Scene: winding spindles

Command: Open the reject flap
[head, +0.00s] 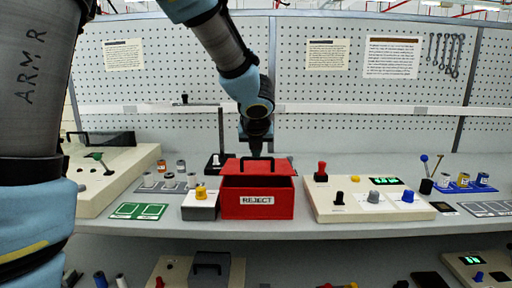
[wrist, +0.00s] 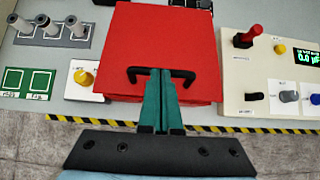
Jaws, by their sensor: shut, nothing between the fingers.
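The red reject box (head: 257,205) stands on the bench with a white REJECT label on its front. Its red flap (head: 235,166) is on top, and a darker red band shows between flap and front wall; I cannot tell how far it is raised. The flap fills the upper middle of the wrist view (wrist: 165,40), with a black handle (wrist: 186,75) near its front edge. My gripper (wrist: 160,72) is shut and empty, its green fingertips over the middle of the handle and hiding part of it. I cannot tell if they touch.
A grey box with a yellow knob (head: 200,203) is close on the left. A control panel with knobs (head: 365,205) is close on the right. Spindles (head: 170,178) stand farther left. A pegboard wall (head: 180,60) rises behind the bench.

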